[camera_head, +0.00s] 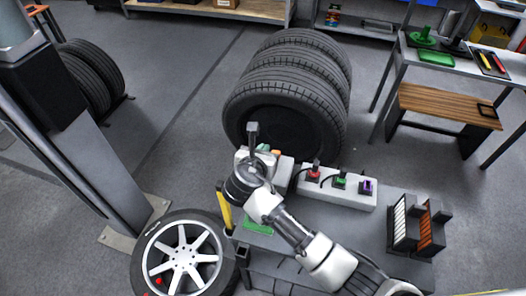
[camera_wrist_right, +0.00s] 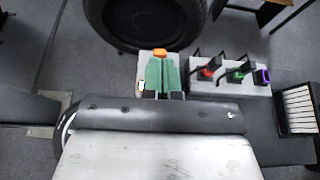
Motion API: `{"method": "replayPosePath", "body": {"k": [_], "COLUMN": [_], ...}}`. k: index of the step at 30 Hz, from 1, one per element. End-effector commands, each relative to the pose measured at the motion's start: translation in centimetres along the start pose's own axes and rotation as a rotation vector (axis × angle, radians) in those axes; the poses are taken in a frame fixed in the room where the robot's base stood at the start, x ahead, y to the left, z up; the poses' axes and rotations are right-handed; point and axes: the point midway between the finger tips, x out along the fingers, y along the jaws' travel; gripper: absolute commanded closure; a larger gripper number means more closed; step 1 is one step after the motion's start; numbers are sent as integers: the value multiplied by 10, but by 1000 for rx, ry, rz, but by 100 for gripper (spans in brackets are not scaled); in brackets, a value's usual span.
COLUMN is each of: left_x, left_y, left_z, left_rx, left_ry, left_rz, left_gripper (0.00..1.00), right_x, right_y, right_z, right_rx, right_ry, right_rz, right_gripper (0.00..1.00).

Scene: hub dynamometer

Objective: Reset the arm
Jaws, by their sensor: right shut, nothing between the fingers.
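My right arm (camera_head: 290,230) comes in from the lower right of the head view. It reaches up and left over a small grey bench. My right gripper (camera_head: 252,132) is at the far end of this arm, shut and empty, in front of the stacked tyres. It is next to a white box with an orange part (camera_head: 277,152), apparently above the bench; I cannot tell the exact gap. In the right wrist view, the white and dark wrist body fills the lower middle. My left gripper is not in view.
Stacked tyres (camera_head: 290,85) stand behind the bench. A white block (camera_head: 337,188) holds red, green and purple connectors. A rack (camera_head: 417,228) stands to its right. A silver-rimmed wheel (camera_head: 183,258) lies at lower left, near a grey post (camera_head: 90,175). Open floor lies at upper left.

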Motion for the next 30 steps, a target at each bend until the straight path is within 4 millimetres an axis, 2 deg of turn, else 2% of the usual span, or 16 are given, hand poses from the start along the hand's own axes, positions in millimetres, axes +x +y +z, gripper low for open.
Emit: {"method": "replayPosePath", "body": {"k": [3, 6, 18, 21, 23, 26, 30], "left_x": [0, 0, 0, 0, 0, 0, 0], "left_y": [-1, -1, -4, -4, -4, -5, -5], "left_z": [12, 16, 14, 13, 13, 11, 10], "left_rx": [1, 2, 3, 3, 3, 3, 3], "left_ry": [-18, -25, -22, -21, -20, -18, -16], "left_rz": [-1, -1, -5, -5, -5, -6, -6], "left_gripper": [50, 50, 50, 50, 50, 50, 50], "right_x": [-3, -4, -4, -4, -7, -14, -36], "right_y": [0, 0, 0, -5, -14, -41, -95], "right_z": [2, 3, 3, -2, -12, -36, -78], "right_rx": [0, -1, 1, 47, 133, 394, 905], "right_ry": [1, 1, 1, 24, 65, 178, 361], "right_rz": [0, 0, 0, -3, -11, -49, -189], "right_gripper": [100, 100, 100, 100, 100, 100, 100]}}
